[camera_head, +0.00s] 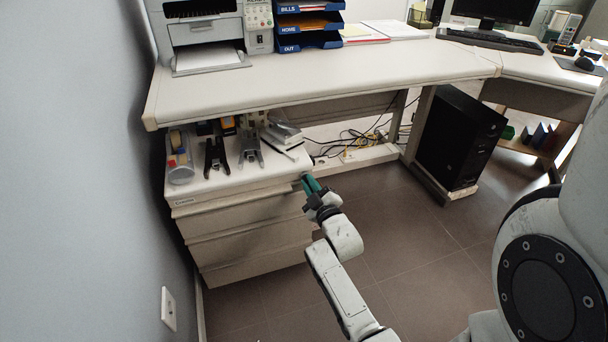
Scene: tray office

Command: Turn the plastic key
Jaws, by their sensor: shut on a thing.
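My gripper (309,184), dark with teal fingers, is at the right front edge of the drawer cabinet (247,219), just below its top. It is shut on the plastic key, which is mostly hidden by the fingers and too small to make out. I cannot tell how far the key is turned. The cabinet's drawers look closed.
A black computer tower (460,137) stands to the right. The floor between is clear.

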